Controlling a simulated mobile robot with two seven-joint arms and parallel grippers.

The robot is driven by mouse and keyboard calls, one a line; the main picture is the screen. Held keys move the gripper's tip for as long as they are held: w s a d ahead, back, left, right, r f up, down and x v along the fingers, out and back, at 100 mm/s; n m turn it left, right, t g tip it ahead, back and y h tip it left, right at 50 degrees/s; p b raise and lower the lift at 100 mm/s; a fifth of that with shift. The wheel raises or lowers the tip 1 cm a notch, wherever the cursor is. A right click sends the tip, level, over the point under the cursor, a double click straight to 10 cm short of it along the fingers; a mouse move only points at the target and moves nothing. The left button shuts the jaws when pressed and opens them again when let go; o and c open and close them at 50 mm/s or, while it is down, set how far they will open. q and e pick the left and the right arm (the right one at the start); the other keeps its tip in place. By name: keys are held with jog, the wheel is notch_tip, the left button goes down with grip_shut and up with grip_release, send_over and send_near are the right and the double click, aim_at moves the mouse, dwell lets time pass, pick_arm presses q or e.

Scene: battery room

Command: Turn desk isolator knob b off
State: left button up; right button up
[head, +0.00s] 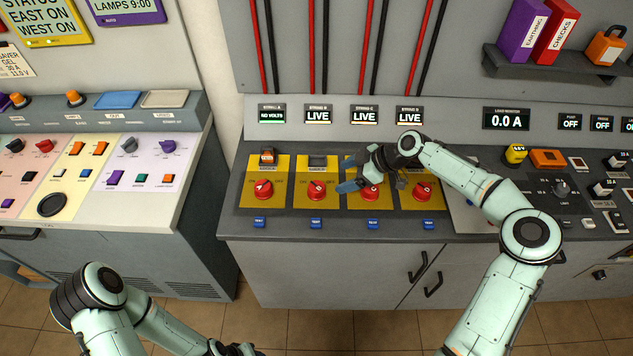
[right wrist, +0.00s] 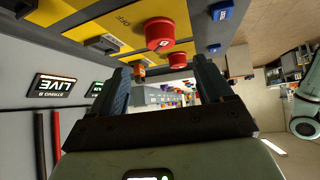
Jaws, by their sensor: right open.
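Desk isolator knob b (head: 316,190) is a red round knob on a yellow plate, second from the left in a row of red knobs. Its display above (head: 318,115) reads LIVE. My right gripper (head: 350,176) is open and empty, right of knob b, over the third plate and partly covering it. In the right wrist view, the nearer red knob (right wrist: 160,33), which looks like knob b, sits above and beyond the open fingers (right wrist: 163,85), not between them. My left gripper (head: 235,349) is cut off at the bottom edge, so its jaws cannot be made out.
Beside knob b are the first knob (head: 263,190), under a NO VOLTS display (head: 271,115), and the third knob (head: 370,193), under a LIVE display. The fourth knob (head: 423,191) sits under my right arm.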

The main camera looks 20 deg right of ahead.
aim_at(319, 187)
jog(key=p+x, duration=0.1)
jog(key=x, duration=0.9)
jog(key=shift+a+r, duration=0.1)
jog(key=shift+a, duration=0.05)
jog(key=shift+x, duration=0.8)
pick_arm(q)
jog(key=shift+w+r, duration=1)
jog(key=shift+w, duration=0.15)
pick_arm(e)
jog(key=shift+c, duration=0.3)
pick_arm(q)
jog(key=shift+s, duration=0.1)
pick_arm(e)
jog(key=c, duration=1)
